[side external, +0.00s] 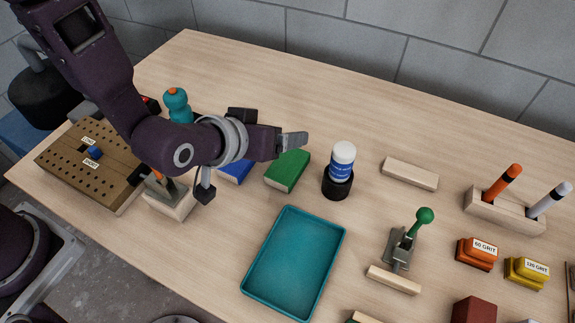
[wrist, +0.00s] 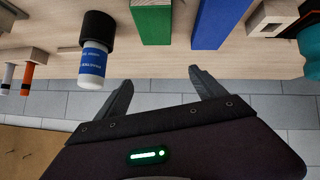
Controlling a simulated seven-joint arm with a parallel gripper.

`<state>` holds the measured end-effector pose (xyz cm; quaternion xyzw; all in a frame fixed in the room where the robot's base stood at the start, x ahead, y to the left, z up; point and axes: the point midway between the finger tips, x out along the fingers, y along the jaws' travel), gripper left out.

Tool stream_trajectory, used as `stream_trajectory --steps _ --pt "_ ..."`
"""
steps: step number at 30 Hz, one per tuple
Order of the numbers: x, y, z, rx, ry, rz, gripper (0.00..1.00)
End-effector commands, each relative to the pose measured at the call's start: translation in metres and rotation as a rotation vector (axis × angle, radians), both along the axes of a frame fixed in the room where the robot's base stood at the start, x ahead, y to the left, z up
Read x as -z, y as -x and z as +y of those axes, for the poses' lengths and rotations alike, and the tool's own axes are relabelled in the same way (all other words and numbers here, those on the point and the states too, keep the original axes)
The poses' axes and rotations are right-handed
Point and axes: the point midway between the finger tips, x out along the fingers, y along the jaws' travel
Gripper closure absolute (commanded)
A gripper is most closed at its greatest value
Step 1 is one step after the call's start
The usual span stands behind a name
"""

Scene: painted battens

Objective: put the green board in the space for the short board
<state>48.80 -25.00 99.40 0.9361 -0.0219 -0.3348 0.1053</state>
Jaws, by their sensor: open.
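The green board (side external: 288,170) lies flat on the table, right of the blue board (side external: 236,172), which my arm partly covers. In the wrist view the green board (wrist: 152,22) and blue board (wrist: 218,24) stand side by side at the top, a gap between them. My gripper (side external: 303,138) is open and empty above the table near the green board. In the wrist view its fingers (wrist: 164,84) are spread and apart from both boards. A wooden block with rows of holes (side external: 118,185) at the far left carries two small labels, seemingly long and short, beside a small blue piece (side external: 95,152).
A blue-and-white bottle in a black holder (side external: 340,165) stands close right of the green board. A teal knobbed thing (side external: 178,105) stands behind my arm.

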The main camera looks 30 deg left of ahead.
Motion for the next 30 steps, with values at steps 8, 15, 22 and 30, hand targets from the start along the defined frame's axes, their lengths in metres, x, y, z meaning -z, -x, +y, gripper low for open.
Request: stream_trajectory --steps 8,15,22,30 --pt "0.076 0.022 -0.013 0.041 -0.201 -0.276 0.2" --pt "0.086 -0.003 -0.014 0.041 -0.209 -0.301 0.2" --pt "0.098 -0.041 -0.017 0.043 -0.209 -0.3 0.2" --pt "0.1 -0.045 -0.018 0.046 -0.209 -0.298 0.24"
